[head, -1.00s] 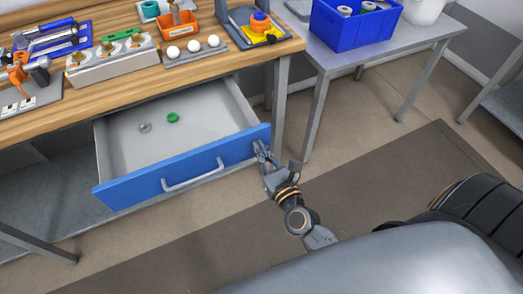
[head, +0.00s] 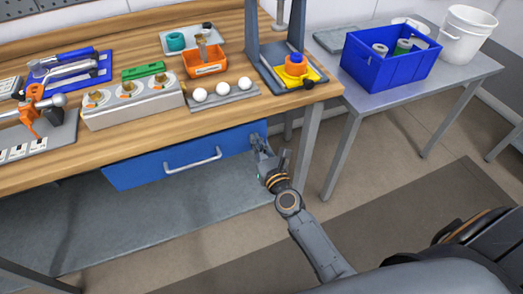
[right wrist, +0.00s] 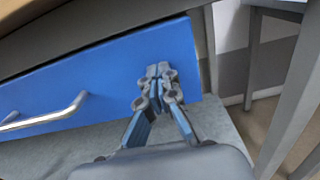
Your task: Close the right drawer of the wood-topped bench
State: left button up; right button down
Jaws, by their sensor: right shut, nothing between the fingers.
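The right drawer (head: 228,146) has a blue front with a silver bar handle (head: 192,160). It sits under the wood-topped bench (head: 150,128), and its front is close below the tabletop edge; no drawer interior shows. My right gripper (head: 258,142) is shut and empty at the right end of the drawer front. In the right wrist view the fingertips (right wrist: 159,72) are together against or very near the blue front (right wrist: 110,80), right of the handle (right wrist: 50,115). Exact contact is hard to tell. My left gripper is not in view.
A bench leg (head: 308,150) stands just right of my right gripper. A grey side table (head: 455,75) holds a blue crate (head: 385,70) and a white bucket (head: 467,35). A lower shelf (head: 150,235) lies under the drawer. The bench top carries several tools and parts.

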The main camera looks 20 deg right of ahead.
jog(key=shift+w+r, duration=0.2)
jog(key=shift+w, duration=0.3)
jog(key=shift+r, duration=0.15)
jog(key=s, duration=1.2)
jog(key=s+f+n+g+y+p, duration=0.1)
jog(key=s+f+n+g, duration=0.25)
jog(key=f+n, duration=0.55)
jog(key=s+a+f+n+g+p, duration=0.1)
jog(key=s+f+n+g, duration=0.35)
jog(key=f, duration=0.75)
jog(key=s+f+n+g+y+p, duration=0.1)
jog(key=s+f+n, duration=0.4)
jog(key=f+n, duration=0.45)
jog(key=s+d+f+n+g, duration=0.1)
jog(key=s+f+n, duration=0.3)
jog(key=s, duration=0.4)
jog(key=s+d+f+n+g+h+p, duration=0.1)
jog(key=s+f+n+g, duration=0.3)
jog(key=s+n, duration=0.2)
jog(key=s+d+f+n+g+h+p, duration=0.1)
jog(key=s+f+n, duration=0.4)
jog(key=s, duration=0.5)
jog(key=shift+s+d+n+g, duration=0.35)
jog(key=shift+d+g, duration=0.25)
jog(key=shift+g, duration=0.4)
